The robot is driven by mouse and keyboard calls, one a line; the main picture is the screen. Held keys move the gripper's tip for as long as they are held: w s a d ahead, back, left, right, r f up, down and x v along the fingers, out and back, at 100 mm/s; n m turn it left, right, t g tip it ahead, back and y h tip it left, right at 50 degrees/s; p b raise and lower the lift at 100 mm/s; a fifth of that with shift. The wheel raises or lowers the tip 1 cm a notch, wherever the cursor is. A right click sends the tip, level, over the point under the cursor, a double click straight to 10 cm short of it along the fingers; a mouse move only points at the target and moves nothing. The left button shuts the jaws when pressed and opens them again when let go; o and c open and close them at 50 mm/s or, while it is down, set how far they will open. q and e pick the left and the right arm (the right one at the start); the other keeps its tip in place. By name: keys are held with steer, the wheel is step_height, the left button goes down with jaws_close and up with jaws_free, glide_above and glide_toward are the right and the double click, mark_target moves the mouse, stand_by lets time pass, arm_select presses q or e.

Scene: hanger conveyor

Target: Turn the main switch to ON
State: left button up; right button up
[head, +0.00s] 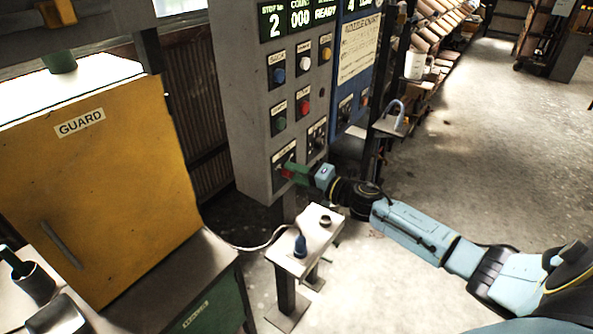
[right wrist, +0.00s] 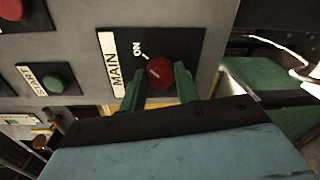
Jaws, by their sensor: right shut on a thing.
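The main switch is a red round knob on a black plate, with a white MAIN label, low on the grey control box. In the right wrist view the red knob (right wrist: 160,71) sits between the two green fingers of my right gripper (right wrist: 160,88). A short white mark is on the knob, and the word ON is printed to its upper left. The fingers are shut on the knob from both sides. In the head view the right gripper (head: 291,171) reaches the switch plate (head: 284,154) from the right and hides most of the knob. My left gripper is not in view.
The control box (head: 248,100) carries several push buttons above the switch, and START (right wrist: 57,80) is close by. A small white stand (head: 291,258) with a blue-topped part is below. The yellow guard (head: 100,190) is at left. Open floor (head: 400,270) lies to the right.

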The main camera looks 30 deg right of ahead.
steer(key=shift+m, duration=0.3)
stand_by(0.4)
steer(key=o, duration=1)
steer(key=b+v, duration=0.1)
steer(key=v, duration=1.2)
steer(key=shift+s+d, duration=0.15)
steer(key=shift+s, duration=0.05)
